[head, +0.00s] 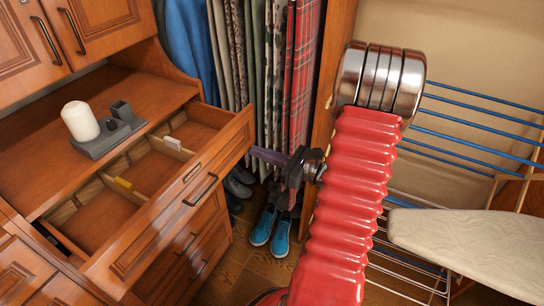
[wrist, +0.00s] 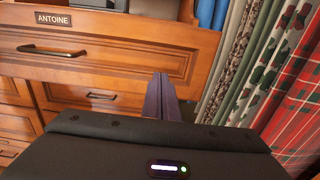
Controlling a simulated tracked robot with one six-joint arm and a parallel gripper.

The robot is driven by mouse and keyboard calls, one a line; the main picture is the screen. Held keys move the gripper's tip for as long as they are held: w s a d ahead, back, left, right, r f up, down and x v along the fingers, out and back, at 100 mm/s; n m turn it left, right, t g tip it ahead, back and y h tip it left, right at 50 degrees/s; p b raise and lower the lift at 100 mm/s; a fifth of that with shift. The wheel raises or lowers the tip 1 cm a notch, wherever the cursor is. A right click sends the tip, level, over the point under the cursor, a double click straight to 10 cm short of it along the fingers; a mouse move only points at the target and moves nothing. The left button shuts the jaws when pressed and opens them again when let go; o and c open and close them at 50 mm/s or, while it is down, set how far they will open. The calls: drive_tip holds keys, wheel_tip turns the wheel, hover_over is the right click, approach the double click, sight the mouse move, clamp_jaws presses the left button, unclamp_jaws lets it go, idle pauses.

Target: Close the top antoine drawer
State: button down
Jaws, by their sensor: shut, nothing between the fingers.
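The top antoine drawer (head: 160,222) is a wooden drawer pulled well out of the dresser. Its ANTOINE label (wrist: 53,18) and dark handle (wrist: 52,48) show on its front in the wrist view. The handle (head: 201,190) also shows in the head view. My gripper (head: 262,155) is shut and empty, with purple fingers. The fingers (wrist: 160,97) point toward the right end of the drawer front, right of the handle. I cannot tell whether they touch it. Inside the drawer are wooden dividers with a yellow and a white piece.
A white candle (head: 80,121) and a grey holder (head: 121,125) stand on the dresser top. Lower drawers (head: 190,250) look shut. Clothes (head: 262,70) hang behind, with blue shoes (head: 271,228) below. An ironing board (head: 470,245) and a drying rack are at the right.

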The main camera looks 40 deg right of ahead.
sight(239, 145)
drive_tip(key=x, duration=0.4)
drive_tip(key=shift+w, duration=0.1)
drive_tip(key=shift+d, duration=0.1)
idle(0.3)
drive_tip(key=shift+w, duration=0.15)
